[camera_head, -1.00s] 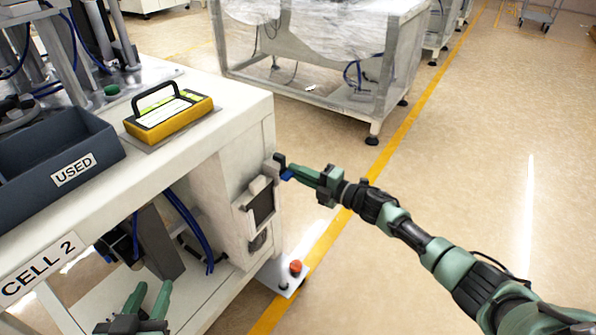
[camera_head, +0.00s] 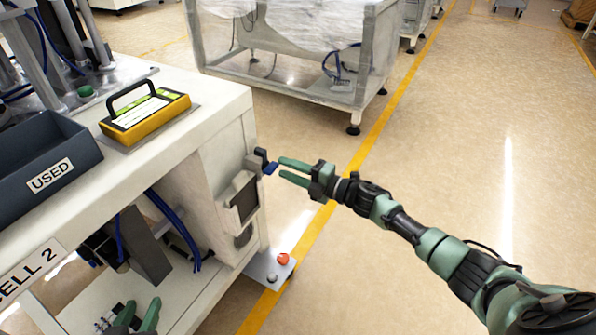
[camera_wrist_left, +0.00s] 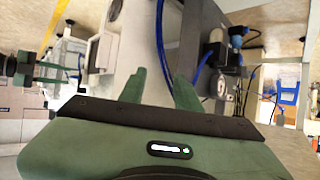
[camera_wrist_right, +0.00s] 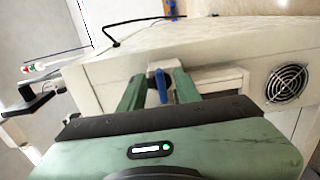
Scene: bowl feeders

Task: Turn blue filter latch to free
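The blue filter latch (camera_head: 270,168) is a small blue lever on a dark mount at the near right end of the white cabinet. In the right wrist view, the blue latch (camera_wrist_right: 161,86) stands about upright in the gap between my right fingers. My right gripper (camera_head: 281,169) is open, with its fingertips just right of the latch in the head view. I cannot tell whether either finger touches it. My left gripper (camera_head: 142,316) is low at the bottom edge of the head view, and its fingers (camera_wrist_left: 162,90) are apart and empty in the left wrist view.
The white cabinet top (camera_head: 205,110) holds a yellow filter box (camera_head: 150,115) with a black handle and a dark bin (camera_head: 50,165) marked USED. A red button (camera_head: 283,258) sits low beside the cabinet. Blue hoses (camera_head: 180,230) hang below.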

